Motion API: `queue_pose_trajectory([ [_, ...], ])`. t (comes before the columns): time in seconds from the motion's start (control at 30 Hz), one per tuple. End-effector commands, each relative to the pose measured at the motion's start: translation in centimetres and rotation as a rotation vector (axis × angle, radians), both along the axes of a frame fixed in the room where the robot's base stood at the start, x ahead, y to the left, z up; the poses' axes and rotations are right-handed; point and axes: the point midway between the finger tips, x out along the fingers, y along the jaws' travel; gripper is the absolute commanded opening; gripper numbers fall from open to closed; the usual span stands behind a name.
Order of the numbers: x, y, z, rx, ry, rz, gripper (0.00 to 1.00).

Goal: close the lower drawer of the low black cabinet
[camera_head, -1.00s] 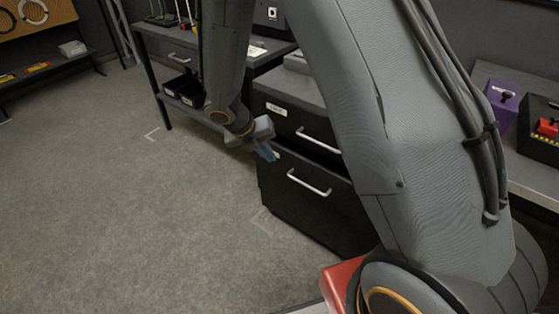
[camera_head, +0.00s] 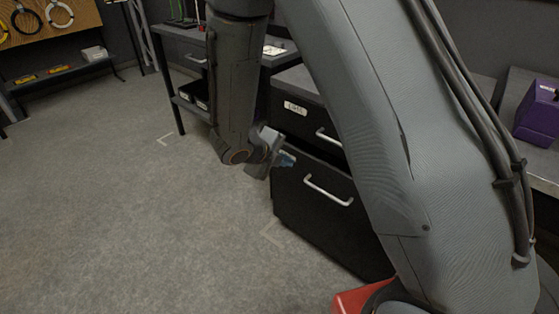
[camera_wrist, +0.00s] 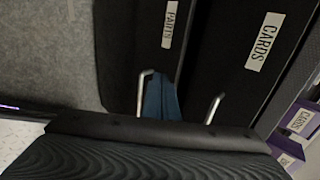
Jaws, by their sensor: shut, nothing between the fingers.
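The low black cabinet (camera_head: 300,82) stands right of centre in the head view, partly hidden by my arm. I cannot tell surely how far this drawer stands out. In the wrist view the lower drawer (camera_wrist: 130,45) is labelled PARTS and the upper drawer (camera_wrist: 245,65) CARDS. My gripper (camera_head: 287,159), with blue fingers, is shut and empty near the lower drawer's upper left edge. In the wrist view its fingers (camera_wrist: 162,98) lie between the two handles; contact cannot be told.
A dark workbench (camera_head: 180,65) with a lower shelf stands behind and left of the cabinet. A purple box (camera_head: 540,115) sits on a grey bench at right. The carpet (camera_head: 130,220) left of the cabinet is clear.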

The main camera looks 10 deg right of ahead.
Motion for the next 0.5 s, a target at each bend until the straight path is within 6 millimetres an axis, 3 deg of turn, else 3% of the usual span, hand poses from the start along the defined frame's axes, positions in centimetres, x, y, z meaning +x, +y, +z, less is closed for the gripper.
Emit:
queue_pose_trajectory([
  [0.17, 1.5, -2.1, -2.6, 0.0, 0.002, -0.003, 0.0],
  [0.5, 3.6, -4.9, -2.1, 0.002, -0.001, -0.002, 0.0],
])
